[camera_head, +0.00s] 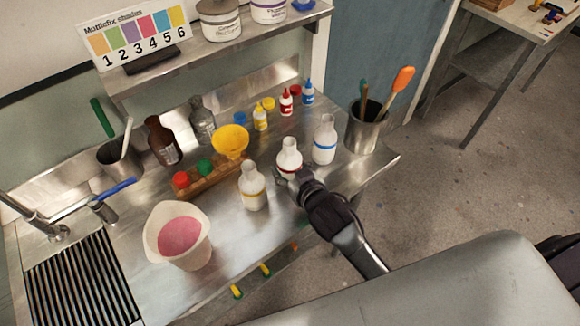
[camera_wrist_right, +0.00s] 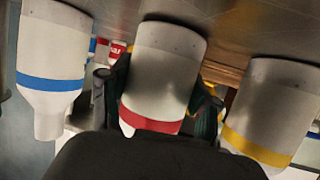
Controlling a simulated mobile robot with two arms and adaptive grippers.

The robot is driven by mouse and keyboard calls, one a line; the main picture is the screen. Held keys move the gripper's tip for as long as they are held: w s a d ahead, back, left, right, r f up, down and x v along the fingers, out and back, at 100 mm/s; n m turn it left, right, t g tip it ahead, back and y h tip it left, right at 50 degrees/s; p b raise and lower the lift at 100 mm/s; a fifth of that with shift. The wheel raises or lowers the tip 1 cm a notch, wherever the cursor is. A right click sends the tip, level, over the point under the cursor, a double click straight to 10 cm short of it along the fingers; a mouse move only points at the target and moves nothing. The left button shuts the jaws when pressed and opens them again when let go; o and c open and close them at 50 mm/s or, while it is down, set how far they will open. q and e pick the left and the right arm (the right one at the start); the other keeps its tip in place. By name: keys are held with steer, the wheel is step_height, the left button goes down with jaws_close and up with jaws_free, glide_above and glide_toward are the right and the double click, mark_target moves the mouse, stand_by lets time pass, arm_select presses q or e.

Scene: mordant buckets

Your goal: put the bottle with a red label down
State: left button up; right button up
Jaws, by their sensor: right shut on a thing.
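The bottle with a red label (camera_head: 289,156) is white with a narrow neck, and stands upright over the steel counter between two similar bottles. My right gripper (camera_head: 290,178) is shut around its lower body from the front. In the right wrist view the picture is inverted, and the red-label bottle (camera_wrist_right: 162,80) sits between the fingers (camera_wrist_right: 158,100). I cannot tell whether its base touches the counter. The blue-label bottle (camera_head: 324,140) is to its right and the yellow-label bottle (camera_head: 252,188) to its left. My left gripper is not in view.
A beaker of pink liquid (camera_head: 180,237) stands at the front left. A yellow funnel (camera_head: 230,141) sits behind the bottles by a wooden rack (camera_head: 213,181). A steel pot of tools (camera_head: 366,128) is at the right. Bare counter (camera_head: 228,225) lies between the beaker and the yellow-label bottle.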

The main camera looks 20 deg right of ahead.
steer(key=shift+f, duration=0.1)
steer(key=o, duration=1.4)
steer(key=b+v, duration=0.1)
steer(key=v, duration=1.1)
steer(key=shift+d+b, duration=0.1)
steer(key=shift+b, duration=0.3)
